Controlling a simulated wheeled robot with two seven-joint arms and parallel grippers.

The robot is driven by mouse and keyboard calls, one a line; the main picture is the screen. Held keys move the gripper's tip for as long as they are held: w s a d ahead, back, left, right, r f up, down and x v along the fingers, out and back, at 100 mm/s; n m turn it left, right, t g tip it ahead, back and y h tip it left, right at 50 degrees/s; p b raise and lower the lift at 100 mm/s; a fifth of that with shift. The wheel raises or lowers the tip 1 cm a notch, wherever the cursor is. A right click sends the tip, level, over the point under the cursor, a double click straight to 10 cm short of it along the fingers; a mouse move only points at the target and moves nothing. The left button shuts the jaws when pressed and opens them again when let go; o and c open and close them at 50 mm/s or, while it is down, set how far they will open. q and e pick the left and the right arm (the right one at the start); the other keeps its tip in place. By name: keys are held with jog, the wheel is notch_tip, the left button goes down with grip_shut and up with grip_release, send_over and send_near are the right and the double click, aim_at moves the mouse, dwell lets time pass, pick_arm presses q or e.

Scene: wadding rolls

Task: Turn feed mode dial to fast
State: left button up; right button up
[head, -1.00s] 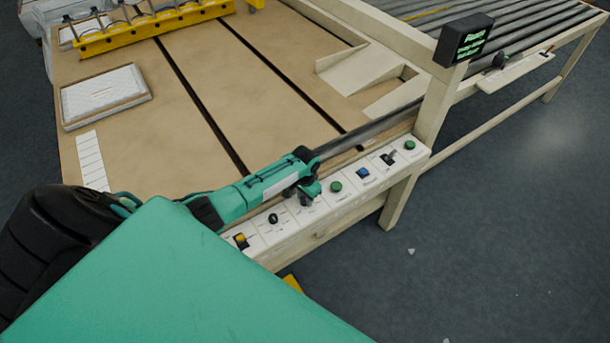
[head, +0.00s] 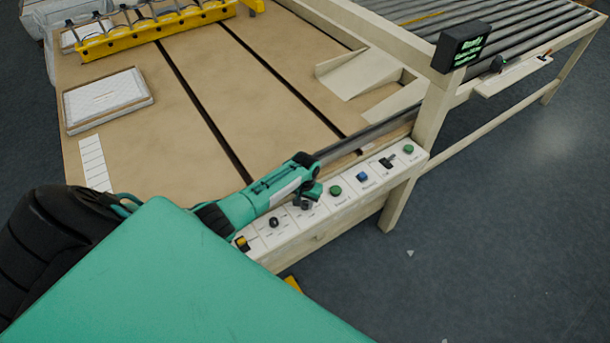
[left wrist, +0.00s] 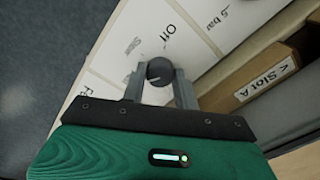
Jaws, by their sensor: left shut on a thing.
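The control panel (head: 325,200) is a white strip with several knobs and buttons along the table's front edge. My left gripper (head: 306,201) is over its middle, largely hidden by its own wrist in the head view. In the left wrist view, my left gripper's two grey fingers stand on either side of a round dark dial (left wrist: 160,70) with a pale pointer line. They are shut on it. "Off" is printed above the dial. A partly cut-off label at the left starts with "F". The full dial name is not readable. My right gripper is not in view.
A black knob (head: 274,222) and a yellow switch (head: 242,243) are left of the gripper. A green button (head: 335,190), a blue button (head: 362,176) and a black lever (head: 386,162) are right of it. A display (head: 461,46) stands on the post.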

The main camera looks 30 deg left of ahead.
aim_at(305, 203)
pick_arm(q)
jog(key=o, duration=1)
jog(key=shift+r+b, duration=1.45)
jog(key=shift+r, duration=5.5)
